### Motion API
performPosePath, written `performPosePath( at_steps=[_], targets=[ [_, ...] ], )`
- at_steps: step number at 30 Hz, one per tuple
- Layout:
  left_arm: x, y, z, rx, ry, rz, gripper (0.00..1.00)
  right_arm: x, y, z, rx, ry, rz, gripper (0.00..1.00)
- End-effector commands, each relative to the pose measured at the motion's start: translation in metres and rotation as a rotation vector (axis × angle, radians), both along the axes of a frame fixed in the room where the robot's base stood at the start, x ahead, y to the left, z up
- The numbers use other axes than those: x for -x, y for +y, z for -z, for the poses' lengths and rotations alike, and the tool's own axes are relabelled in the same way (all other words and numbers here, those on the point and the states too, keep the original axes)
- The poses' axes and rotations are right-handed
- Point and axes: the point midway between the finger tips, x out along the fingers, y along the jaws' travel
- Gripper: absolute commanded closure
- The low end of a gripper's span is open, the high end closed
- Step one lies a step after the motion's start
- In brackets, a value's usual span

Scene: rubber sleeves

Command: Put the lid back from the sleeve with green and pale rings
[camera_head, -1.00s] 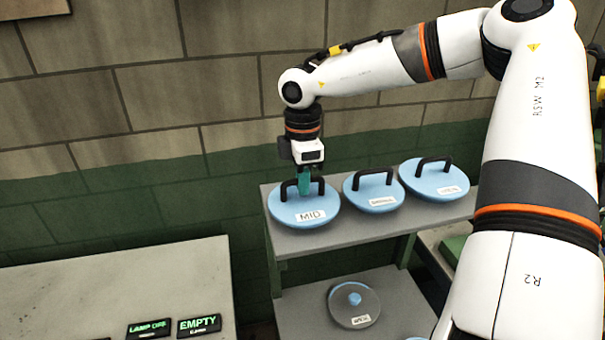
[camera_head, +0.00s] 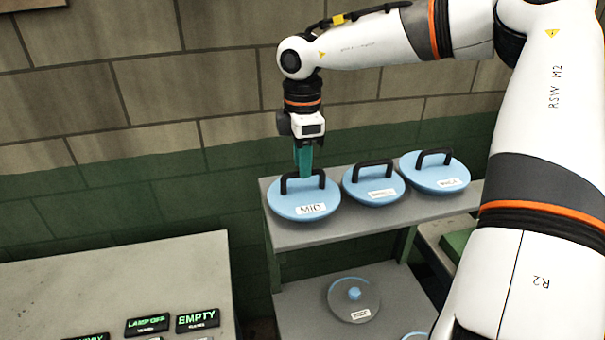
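A blue round lid labelled MID (camera_head: 322,196) lies flat on the left end of the grey upper shelf, with a black arch handle (camera_head: 285,184) on top. My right gripper (camera_head: 303,174) points straight down over it, its teal fingertips at the height of the handle's top bar. The fingers overlap each other from this side, so their gap is hidden, and I cannot tell whether they touch the handle. No sleeve with green and pale rings is in view. My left gripper is not in view.
Two more blue lids with black handles, a middle one (camera_head: 388,184) and a right one (camera_head: 455,176), share the grey shelf (camera_head: 345,233). A grey table (camera_head: 120,285) with small signs, one reading EMPTY (camera_head: 198,319), stands left.

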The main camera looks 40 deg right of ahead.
Motion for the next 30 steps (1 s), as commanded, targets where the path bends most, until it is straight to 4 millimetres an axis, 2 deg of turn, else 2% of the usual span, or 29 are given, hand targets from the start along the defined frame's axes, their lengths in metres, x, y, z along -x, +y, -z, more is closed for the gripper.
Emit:
performPosePath(
  at_steps=[1, 6, 13, 19, 30],
  targets=[
    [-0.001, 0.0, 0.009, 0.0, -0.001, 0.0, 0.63, -0.002, 0.0, -0.008, 0.003, -0.007, 0.001, 0.66],
    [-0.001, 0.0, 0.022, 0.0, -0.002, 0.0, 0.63, -0.001, 0.0, -0.046, 0.004, -0.005, 0.002, 0.66],
    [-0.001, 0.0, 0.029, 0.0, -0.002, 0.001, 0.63, -0.001, 0.0, -0.081, 0.002, -0.001, 0.001, 0.66],
    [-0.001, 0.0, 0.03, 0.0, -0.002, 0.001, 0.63, 0.0, 0.0, -0.09, 0.0, 0.0, 0.0, 0.66],
    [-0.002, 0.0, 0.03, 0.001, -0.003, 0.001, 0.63, -0.002, -0.003, -0.087, -0.019, -0.011, -0.003, 0.66]
  ],
)
